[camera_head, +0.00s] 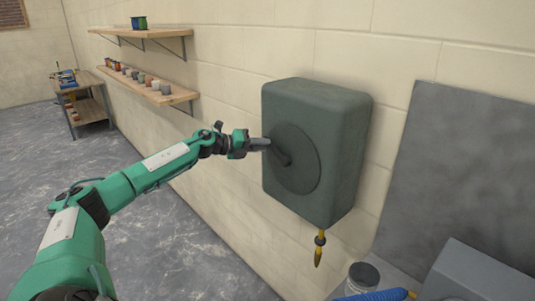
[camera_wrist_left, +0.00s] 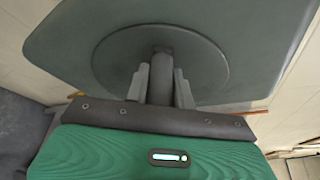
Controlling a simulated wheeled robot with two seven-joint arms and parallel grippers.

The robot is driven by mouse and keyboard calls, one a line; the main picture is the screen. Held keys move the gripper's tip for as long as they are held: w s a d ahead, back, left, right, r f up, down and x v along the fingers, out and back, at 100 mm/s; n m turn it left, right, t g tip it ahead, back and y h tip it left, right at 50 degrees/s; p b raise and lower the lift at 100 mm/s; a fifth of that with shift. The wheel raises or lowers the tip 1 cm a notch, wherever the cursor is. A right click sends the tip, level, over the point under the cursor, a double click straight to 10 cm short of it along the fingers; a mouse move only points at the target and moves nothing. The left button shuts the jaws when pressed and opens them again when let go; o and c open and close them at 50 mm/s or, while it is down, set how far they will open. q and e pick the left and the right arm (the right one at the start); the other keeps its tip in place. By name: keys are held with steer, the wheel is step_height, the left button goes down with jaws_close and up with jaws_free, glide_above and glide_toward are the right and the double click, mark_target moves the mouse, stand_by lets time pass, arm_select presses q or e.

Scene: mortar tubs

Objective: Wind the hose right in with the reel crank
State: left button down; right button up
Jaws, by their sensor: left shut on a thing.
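The hose reel (camera_head: 343,150) is a dark green-grey box on the block wall, with a round disc (camera_head: 302,178) on its front face. The dark crank (camera_head: 281,156) sits on this disc. A short yellow hose end (camera_head: 318,252) with a dark collar hangs below the box. My left gripper (camera_head: 262,144) is at the crank in the head view. In the left wrist view, its two fingers (camera_wrist_left: 160,88) are shut around the dark crank handle (camera_wrist_left: 162,66), in front of the disc (camera_wrist_left: 108,62). My right gripper is in neither view.
Wall shelves (camera_head: 150,90) with small pots are at left, and a small bench (camera_head: 85,105) stands further back. At lower right are a lidded jar (camera_head: 363,276), a blue object (camera_head: 372,296) and a grey box (camera_head: 478,274). A grey panel (camera_head: 465,165) is behind. The floor at left is clear.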

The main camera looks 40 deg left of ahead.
arm_select(q)
steer(key=shift+d+r, duration=0.3)
steer(key=shift+r, duration=0.2)
steer(key=shift+d, duration=0.1)
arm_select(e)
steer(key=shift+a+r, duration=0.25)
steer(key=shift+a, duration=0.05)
arm_select(q)
steer(key=c, duration=1.4)
jaws_free()
steer(key=shift+o, duration=1)
steer(key=shift+d+r, duration=0.1)
steer(key=shift+d, duration=0.2)
steer(key=shift+s+a, duration=0.15)
steer(key=shift+a, duration=0.2)
steer(key=shift+s+a, duration=0.2)
steer(key=shift+s, duration=0.1)
steer(key=b+v, duration=1.1)
steer(key=v, duration=0.1)
steer(key=shift+s, duration=0.3)
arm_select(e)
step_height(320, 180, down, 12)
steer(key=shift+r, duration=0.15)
